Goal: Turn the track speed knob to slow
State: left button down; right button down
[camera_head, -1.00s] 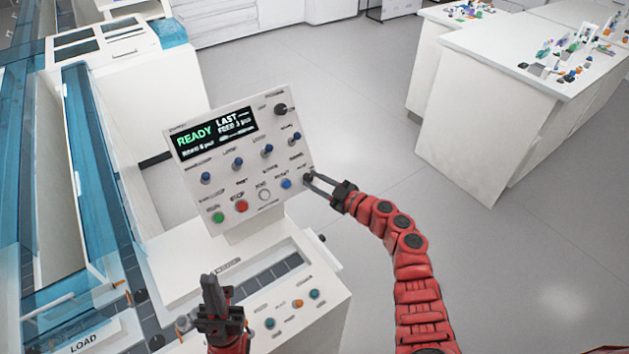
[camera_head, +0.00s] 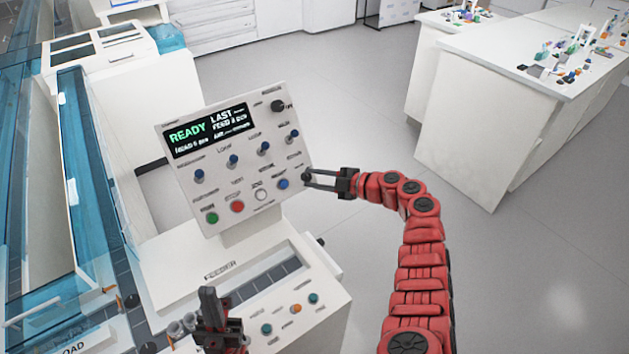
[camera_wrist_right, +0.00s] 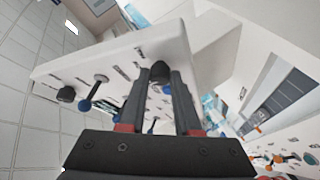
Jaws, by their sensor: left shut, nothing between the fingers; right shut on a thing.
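The upright white control panel (camera_head: 240,160) has a lit screen reading READY, several blue-tipped toggles and coloured buttons. A black knob (camera_head: 306,177) sits at its lower right edge. My right gripper (camera_head: 309,178) is shut on this knob, coming from the right. In the right wrist view the dark knob (camera_wrist_right: 160,70) shows between the fingertips (camera_wrist_right: 166,74). A second black knob (camera_head: 278,106) is at the panel's upper right, untouched. The small labels are too blurred to read, so the knob's setting cannot be told. My left gripper (camera_head: 208,292) is shut and empty, below the panel.
The white feeder unit (camera_head: 205,247) stands below the panel, with small coloured buttons along its front. A blue-walled track (camera_head: 98,170) runs along the left. White tables (camera_head: 500,120) with small coloured items stand at the back right. Grey floor is clear between.

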dwell(0.3)
jog(key=c, duration=0.6)
grip_release()
jog(key=p+v, duration=0.6)
jog(key=v, duration=1.1)
jog(key=shift+d+r, duration=0.15)
jog(key=shift+d, duration=0.05)
jog(key=shift+s, duration=0.1)
